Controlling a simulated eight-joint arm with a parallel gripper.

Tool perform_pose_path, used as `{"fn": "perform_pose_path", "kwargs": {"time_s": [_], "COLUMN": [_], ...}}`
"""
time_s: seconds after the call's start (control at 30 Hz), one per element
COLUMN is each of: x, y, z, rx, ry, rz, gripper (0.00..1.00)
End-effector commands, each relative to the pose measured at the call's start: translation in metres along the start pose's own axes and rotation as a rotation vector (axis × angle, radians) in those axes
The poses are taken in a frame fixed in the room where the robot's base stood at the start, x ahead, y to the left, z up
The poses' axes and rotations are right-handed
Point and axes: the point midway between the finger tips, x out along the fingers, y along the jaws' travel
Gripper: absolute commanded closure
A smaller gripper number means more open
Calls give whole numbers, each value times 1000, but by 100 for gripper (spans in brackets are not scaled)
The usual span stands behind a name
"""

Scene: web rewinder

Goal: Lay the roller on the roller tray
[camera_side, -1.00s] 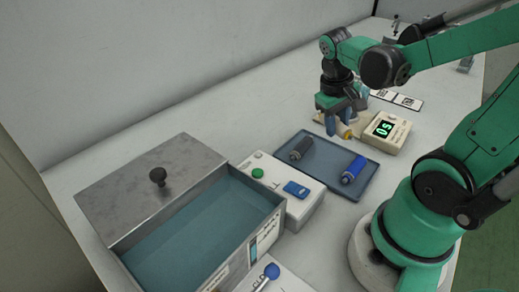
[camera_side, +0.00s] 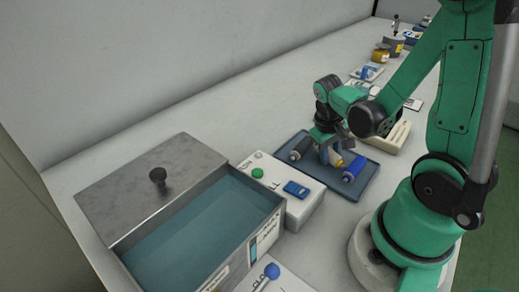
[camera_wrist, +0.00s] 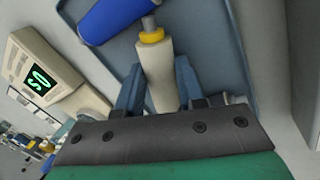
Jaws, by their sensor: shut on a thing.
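A cream roller with a yellow collar and grey shaft end (camera_wrist: 158,72) is between the two blue fingers of my gripper (camera_wrist: 157,88) in the wrist view. In the side view my gripper (camera_side: 332,153) points down over the middle of the roller tray (camera_side: 316,177), shut on the roller, whose yellow end (camera_side: 337,161) shows below the fingers. The dark blue-grey tray also shows in the wrist view (camera_wrist: 207,35). I cannot tell whether the held roller touches the tray floor.
A blue roller (camera_side: 353,168) lies on the tray's right side and a dark grey roller (camera_side: 300,148) on its left. A cream unit with a green display (camera_wrist: 38,78) stands beside the tray.

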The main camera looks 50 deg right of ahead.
Motion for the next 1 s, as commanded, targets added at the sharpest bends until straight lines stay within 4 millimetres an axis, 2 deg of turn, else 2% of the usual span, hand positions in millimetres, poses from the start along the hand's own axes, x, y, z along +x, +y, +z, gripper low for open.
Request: {"fn": "perform_pose_path", "kwargs": {"time_s": [0.67,0.7,0.77,0.8,1.0], "x": [12,12,12,12,8], "y": [-3,-3,-3,-3,-2], "z": [0,0,0,0,0], "rx": [1,1,1,2,2], "ry": [0,0,0,0,0], "rz": [-1,-1,-2,-2,-4], "gripper": [100,56,39,35,35]}}
